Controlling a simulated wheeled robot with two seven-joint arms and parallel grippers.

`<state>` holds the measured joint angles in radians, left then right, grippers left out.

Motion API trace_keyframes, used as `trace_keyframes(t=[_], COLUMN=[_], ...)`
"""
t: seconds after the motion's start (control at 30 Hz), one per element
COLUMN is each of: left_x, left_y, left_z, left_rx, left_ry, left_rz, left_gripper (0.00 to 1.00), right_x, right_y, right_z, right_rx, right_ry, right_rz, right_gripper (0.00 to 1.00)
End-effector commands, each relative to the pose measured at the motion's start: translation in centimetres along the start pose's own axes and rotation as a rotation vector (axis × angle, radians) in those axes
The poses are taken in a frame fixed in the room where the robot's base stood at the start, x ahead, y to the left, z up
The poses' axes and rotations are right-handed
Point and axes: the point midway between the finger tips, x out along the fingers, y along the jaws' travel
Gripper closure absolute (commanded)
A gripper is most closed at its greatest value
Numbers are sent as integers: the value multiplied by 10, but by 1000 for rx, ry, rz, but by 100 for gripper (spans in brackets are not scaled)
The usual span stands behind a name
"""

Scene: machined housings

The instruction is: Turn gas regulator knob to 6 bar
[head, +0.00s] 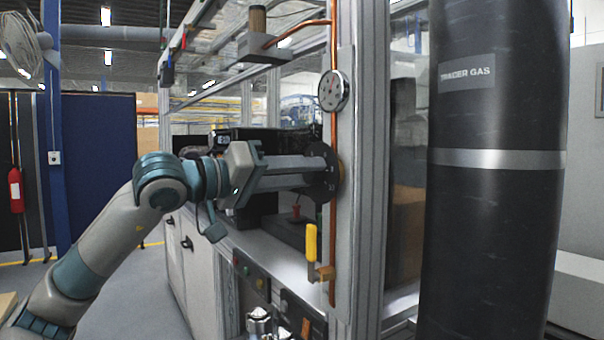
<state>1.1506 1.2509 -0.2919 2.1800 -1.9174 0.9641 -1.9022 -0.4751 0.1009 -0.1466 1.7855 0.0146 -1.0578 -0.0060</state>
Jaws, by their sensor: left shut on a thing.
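My left arm comes in from the left and its gripper (308,172) reaches right toward the frame post. The gripper is shut on the dark round regulator knob (330,186), which sits against a brass body (341,168) on the copper pipe. The fingers hide part of the knob, and no scale marks on it can be read. The round pressure gauge (333,91) is on the pipe above the knob. Its face is turned partly away, and the needle reading is too small to tell. My right gripper is not in view.
A yellow-handled valve (311,243) sits on the copper pipe (333,50) below the knob. A large black cylinder labelled TRACER GAS (490,230) stands at the right. The aluminium post (346,250) runs up beside the pipe. A button panel (250,275) is on the bench front.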

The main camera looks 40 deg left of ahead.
Motion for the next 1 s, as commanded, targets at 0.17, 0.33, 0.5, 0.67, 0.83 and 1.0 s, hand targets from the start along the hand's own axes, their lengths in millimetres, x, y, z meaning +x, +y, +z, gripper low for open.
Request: trace_keyframes(t=[0.17, 0.33, 0.5, 0.67, 0.83, 1.0], left_x=[1, 0, -1, -7, -22, -42], left_y=[-1, -1, -1, -2, -2, -3], left_z=[3, 2, 1, 1, 2, 2], left_rx=[-1, -2, -1, -1, -1, -1], left_ry=[-6, -4, -2, -2, -1, 0], left_rz=[-2, -1, -1, -2, -3, -4], left_gripper=[49, 49, 49, 49, 49, 49], right_x=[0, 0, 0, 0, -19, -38], right_y=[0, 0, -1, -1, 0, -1], right_z=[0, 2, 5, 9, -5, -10], right_rx=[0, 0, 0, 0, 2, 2], right_ry=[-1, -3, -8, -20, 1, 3], right_rz=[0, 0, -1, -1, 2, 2], right_gripper=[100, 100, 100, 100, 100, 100])
